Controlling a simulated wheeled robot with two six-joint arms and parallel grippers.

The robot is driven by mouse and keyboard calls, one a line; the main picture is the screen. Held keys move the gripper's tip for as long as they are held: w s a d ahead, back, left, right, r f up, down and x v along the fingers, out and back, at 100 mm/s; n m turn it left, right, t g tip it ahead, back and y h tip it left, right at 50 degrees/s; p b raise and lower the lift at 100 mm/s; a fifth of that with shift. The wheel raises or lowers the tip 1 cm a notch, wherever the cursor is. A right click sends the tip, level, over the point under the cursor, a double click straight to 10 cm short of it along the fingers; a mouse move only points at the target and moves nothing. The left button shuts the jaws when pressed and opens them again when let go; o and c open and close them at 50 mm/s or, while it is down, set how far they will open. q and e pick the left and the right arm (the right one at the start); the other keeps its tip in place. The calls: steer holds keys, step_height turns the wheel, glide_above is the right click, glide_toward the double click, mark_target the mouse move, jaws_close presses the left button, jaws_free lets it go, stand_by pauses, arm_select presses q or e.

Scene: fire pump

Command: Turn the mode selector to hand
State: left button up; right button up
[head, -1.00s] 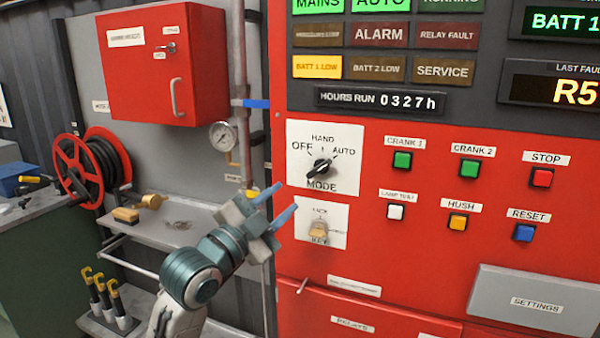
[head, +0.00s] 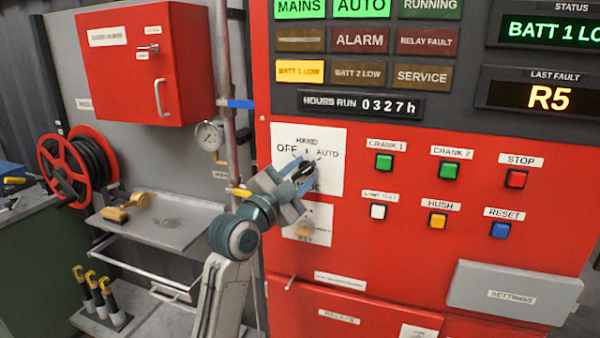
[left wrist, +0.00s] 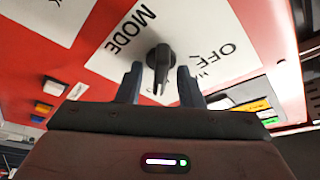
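The mode selector (head: 305,170) is a black knob on a white plate (head: 333,140) marked OFF, HAND, AUTO and MODE, on the red panel. In the head view its slanted bar seems to lie along the line towards AUTO, but my gripper partly covers it. My left gripper (head: 300,173) is at the knob, its fingers spread on either side of it. In the left wrist view the knob (left wrist: 159,62) stands between the two dark fingertips (left wrist: 158,72), with gaps visible on both sides. The gripper is open. My right gripper is not in view.
The key switch (head: 303,232) sits just below the selector, partly behind my gripper. Push buttons such as the green crank 1 button (head: 384,162) are to the right. A pipe with a gauge (head: 209,135) and a metal shelf (head: 165,222) are to the left.

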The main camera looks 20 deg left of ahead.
arm_select(q)
steer(key=c, duration=0.6)
